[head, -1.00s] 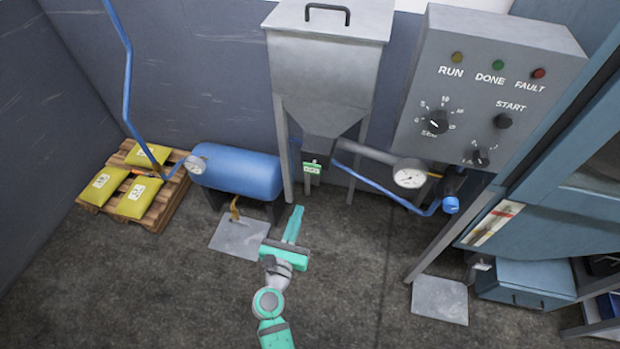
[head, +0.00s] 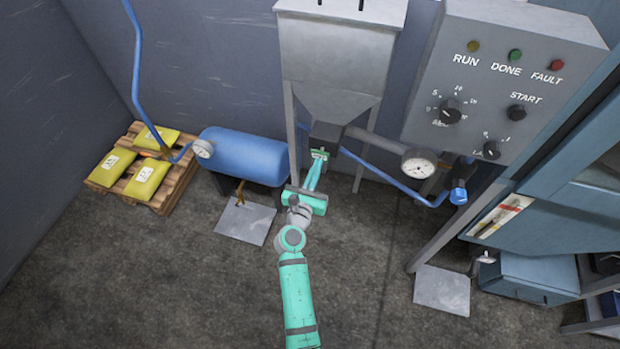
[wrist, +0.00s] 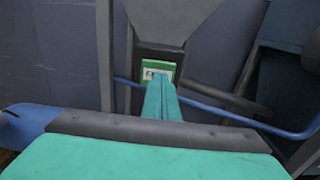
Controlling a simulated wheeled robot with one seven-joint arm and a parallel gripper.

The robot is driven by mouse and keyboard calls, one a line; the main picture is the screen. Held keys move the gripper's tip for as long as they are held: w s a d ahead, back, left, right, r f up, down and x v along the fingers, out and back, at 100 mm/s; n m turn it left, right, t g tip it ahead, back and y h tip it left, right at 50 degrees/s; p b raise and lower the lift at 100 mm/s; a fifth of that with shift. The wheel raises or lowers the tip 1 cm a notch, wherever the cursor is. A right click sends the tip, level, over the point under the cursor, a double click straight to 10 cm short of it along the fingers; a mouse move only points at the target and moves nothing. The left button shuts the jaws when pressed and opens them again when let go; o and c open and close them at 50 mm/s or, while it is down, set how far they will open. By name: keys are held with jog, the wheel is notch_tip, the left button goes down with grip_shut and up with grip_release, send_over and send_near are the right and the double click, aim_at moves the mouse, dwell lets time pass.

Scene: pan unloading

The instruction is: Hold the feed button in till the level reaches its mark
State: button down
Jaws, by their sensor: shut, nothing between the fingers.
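A small green-framed plate (wrist: 158,66) with a pale label sits at the outlet of the grey hopper (head: 335,45). It also shows in the head view (head: 319,153), partly covered by my gripper. Whether this plate carries the feed button I cannot tell. My gripper (head: 318,162) is shut and empty, its teal fingers pointing up at the plate. In the wrist view the fingertips (wrist: 160,80) overlap the plate's lower part; contact cannot be told. A narrow white strip with a red part (head: 499,215), possibly a level gauge, is on the blue cabinet at right.
A grey control panel (head: 500,85) with knobs and lamps stands at right. A round dial (head: 419,164) and blue pipe (head: 385,182) lie right of the hopper outlet. A blue tank (head: 245,155) and a pallet (head: 165,195) with yellow sacks are left.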

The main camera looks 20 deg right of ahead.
aim_at(321, 156)
jog(key=shift+w+d, duration=0.3)
jog(key=shift+w, duration=0.25)
jog(key=shift+x, duration=1.2)
jog(key=shift+w+d+r, duration=0.1)
jog(key=shift+d+r, duration=0.15)
dwell(1.3)
